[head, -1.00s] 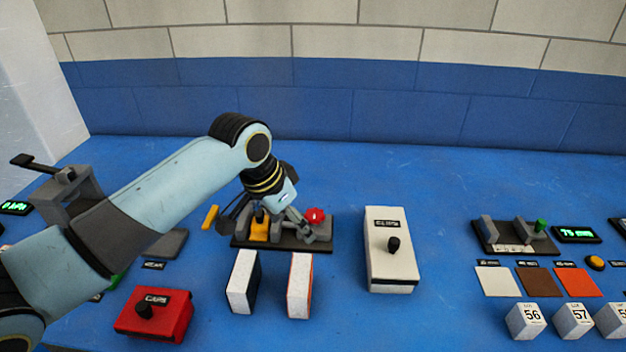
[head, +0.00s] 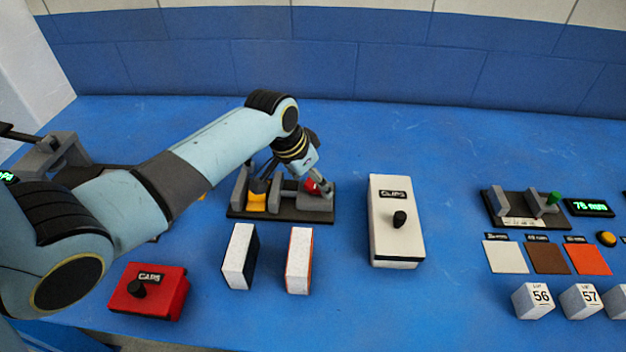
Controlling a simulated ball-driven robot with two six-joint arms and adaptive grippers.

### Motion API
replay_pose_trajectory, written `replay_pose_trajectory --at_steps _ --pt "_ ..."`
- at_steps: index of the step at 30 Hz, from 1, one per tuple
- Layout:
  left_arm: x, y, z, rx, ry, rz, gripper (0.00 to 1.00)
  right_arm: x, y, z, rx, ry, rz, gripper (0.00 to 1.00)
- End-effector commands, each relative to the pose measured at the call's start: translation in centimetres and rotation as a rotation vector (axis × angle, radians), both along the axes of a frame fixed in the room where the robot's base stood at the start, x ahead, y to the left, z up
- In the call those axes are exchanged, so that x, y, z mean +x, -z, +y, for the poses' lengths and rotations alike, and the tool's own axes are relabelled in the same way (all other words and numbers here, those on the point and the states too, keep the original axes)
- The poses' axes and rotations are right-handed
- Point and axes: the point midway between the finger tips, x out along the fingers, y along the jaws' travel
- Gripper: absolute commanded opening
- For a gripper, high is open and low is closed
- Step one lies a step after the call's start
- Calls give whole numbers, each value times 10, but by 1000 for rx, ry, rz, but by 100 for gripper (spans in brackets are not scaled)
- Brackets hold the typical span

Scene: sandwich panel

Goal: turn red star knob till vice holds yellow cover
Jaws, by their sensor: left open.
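The red star knob (head: 311,186) is at the right end of a small grey vice on a dark base (head: 305,215). The yellow cover (head: 257,201) stands at the left part of the vice, beside its left upright jaw. My left gripper (head: 319,187) points down at the right end of the vice with its fingers open around or beside the knob; which of these I cannot tell. The gripper and wrist hide part of the knob and vice. My right gripper is not in view.
Two white blocks (head: 239,257) (head: 299,260) stand in front of the vice. A red box (head: 165,291) is front left and a white box (head: 391,240) is to the right. A second vice with a green knob (head: 554,199) stands far right. The blue table is clear behind.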

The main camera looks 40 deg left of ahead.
Motion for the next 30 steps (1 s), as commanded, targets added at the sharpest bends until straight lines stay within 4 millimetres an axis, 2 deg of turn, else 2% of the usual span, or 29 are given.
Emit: replay_pose_trajectory --at_steps 3,10,23,30 --pt "2 5 -1 0 0 0 70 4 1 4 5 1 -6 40" --pt "2 5 -1 0 0 0 70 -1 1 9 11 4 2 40" --pt "2 5 -1 0 0 0 15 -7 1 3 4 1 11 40" --pt "2 5 0 1 19 1 14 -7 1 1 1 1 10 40"
